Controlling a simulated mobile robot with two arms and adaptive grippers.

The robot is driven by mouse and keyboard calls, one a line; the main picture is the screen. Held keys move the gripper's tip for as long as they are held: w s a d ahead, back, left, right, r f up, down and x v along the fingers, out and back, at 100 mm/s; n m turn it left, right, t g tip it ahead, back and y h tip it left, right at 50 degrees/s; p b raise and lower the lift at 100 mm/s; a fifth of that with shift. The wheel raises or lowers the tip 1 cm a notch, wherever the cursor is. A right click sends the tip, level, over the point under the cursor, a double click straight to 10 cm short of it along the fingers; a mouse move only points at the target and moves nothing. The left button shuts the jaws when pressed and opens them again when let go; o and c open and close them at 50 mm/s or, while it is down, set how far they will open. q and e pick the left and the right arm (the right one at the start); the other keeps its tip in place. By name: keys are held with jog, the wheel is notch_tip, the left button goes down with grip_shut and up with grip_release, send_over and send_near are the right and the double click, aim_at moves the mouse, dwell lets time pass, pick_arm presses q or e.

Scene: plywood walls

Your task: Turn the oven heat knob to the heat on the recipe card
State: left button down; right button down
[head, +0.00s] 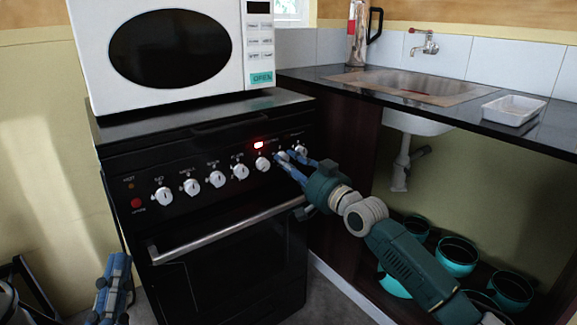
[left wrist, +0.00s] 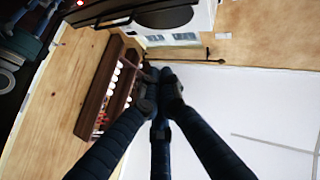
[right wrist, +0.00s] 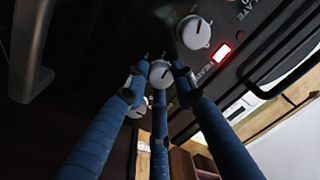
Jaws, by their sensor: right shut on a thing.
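The black oven (head: 225,235) has a row of white knobs along its front panel. My right gripper (head: 288,158) is at the right part of this row. In the right wrist view its blue fingers are closed around a white knob (right wrist: 160,73) with a dark pointer line. Scale marks around this knob are hidden or too small to read. A red light (head: 258,145) glows on the panel; beside it (right wrist: 221,53) is lettering like "HEAT". My left gripper (head: 115,280) is low at the left, away from the oven, its fingertips together and empty. I cannot make out a recipe card.
A white microwave (head: 172,45) stands on the oven top. The oven's handle bar (head: 225,228) runs below the knobs. A dark counter (head: 470,110) with a sink (head: 415,85) and white tray (head: 513,109) is at the right, with teal pots (head: 456,255) beneath.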

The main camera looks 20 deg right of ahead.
pick_arm(q)
jog(key=shift+s+r+t, duration=0.4)
jog(key=shift+r, duration=0.15)
pick_arm(e)
jog(key=shift+f+n, duration=0.15)
jog(key=shift+n, duration=1.05)
jog(key=c, duration=1.4)
grip_release()
jog(key=shift+c, duration=0.2)
pick_arm(q)
jog(key=shift+r, duration=0.1)
pick_arm(e)
jog(key=r+v, duration=0.1)
jog(key=v, duration=1.1)
jog(key=shift+f, duration=0.4)
